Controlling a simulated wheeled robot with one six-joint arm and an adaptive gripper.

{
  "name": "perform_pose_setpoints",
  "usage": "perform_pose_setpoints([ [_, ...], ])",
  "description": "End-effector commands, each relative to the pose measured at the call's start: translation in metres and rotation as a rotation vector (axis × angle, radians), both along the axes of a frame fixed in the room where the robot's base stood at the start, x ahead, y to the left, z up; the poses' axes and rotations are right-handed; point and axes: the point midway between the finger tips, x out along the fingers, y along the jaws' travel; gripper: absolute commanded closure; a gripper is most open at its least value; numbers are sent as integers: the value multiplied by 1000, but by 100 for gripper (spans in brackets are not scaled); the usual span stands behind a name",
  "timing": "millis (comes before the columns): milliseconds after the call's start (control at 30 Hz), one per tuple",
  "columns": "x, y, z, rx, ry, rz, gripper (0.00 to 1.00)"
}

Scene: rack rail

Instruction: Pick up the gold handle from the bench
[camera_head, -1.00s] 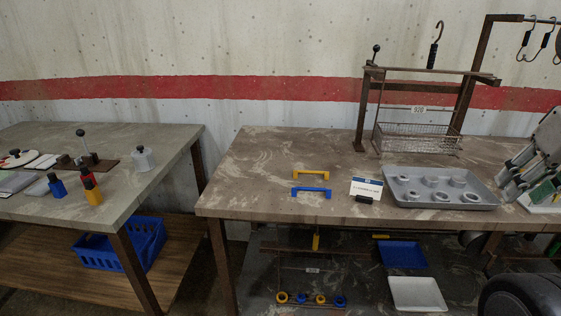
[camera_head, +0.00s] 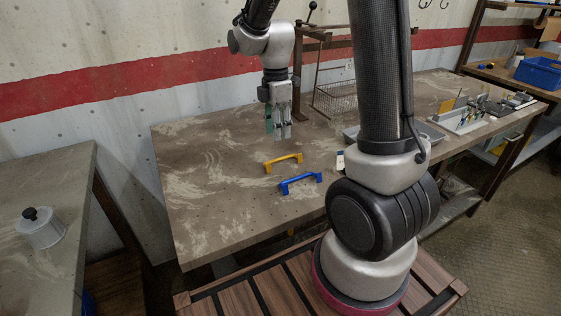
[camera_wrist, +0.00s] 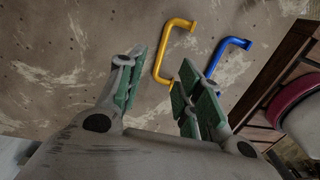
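The gold handle (camera_head: 283,162), a yellow bracket-shaped pull, lies on the brown bench (camera_head: 200,190). In the wrist view the gold handle (camera_wrist: 166,43) shows ahead of the fingertips, toward the right finger, which partly overlaps its lower end. A blue handle (camera_head: 300,183) of the same shape lies beside it, nearer the bench's front edge; it also shows in the wrist view (camera_wrist: 232,43). My gripper (camera_head: 281,133) hangs pointing down above the bench, behind the gold handle. In the wrist view my gripper (camera_wrist: 160,85) is open, with green pads apart and nothing between them.
My arm hides part of the bench and most of the grey tray (camera_head: 350,133). A wire basket (camera_head: 335,98) on a rusty frame stands at the back. A white tray of tools (camera_head: 470,115) is at the right. The bench left of the handles is clear.

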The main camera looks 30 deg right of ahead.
Motion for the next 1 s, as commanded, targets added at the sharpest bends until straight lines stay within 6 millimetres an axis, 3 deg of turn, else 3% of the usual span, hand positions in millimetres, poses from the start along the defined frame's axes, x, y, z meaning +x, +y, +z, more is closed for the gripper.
perform_pose_setpoints([
  [567,-7,8,-77,1,12,31,65],
  [867,-7,8,-83,1,8,31,65],
  [1000,-7,8,-82,1,8,31,88],
])
